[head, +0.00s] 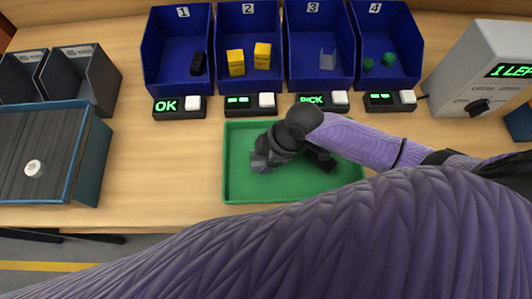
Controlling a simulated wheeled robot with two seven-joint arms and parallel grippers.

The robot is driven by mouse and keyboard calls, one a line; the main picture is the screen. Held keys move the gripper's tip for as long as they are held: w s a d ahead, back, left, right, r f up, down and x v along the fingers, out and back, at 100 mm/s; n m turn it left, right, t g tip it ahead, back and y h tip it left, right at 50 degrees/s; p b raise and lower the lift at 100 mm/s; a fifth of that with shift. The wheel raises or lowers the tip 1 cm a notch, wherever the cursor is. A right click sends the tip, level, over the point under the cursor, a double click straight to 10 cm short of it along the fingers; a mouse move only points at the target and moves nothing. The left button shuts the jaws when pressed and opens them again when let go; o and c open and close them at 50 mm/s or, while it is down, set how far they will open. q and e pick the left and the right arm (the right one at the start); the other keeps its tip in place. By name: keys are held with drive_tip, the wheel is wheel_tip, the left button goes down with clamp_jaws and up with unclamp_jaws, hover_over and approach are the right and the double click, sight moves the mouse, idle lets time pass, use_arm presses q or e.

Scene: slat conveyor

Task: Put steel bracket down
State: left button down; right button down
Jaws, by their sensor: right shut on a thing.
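My right gripper (262,162) is low over the left half of the green tray (232,190), its arm coming in from the right. It is shut on the steel bracket, which is mostly hidden by the hand; I cannot tell whether the bracket touches the tray floor. Another grey steel bracket (327,60) is in blue bin 3 (305,78). My left gripper is not in view.
Blue bins 1 (165,50), 2 (232,15) and 4 (405,70) hold dark, yellow and green parts. Bin 3's display (312,99) reads PICK. A slat conveyor (40,135) with a white round object (34,168) is left. A grey display box (480,65) stands right.

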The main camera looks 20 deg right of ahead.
drive_tip(key=shift+c, duration=1.1)
unclamp_jaws()
drive_tip(key=shift+o, duration=0.7)
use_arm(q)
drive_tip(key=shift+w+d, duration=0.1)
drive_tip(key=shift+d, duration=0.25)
use_arm(e)
drive_tip(key=shift+d+r, duration=0.1)
drive_tip(key=shift+r, duration=0.3)
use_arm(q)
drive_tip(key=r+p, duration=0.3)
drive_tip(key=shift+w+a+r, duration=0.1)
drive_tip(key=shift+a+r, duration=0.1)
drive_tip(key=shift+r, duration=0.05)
use_arm(e)
drive_tip(key=v, duration=1.1)
drive_tip(key=shift+s+d+r, duration=0.1)
drive_tip(key=shift+d, duration=0.05)
drive_tip(key=shift+c, duration=0.3)
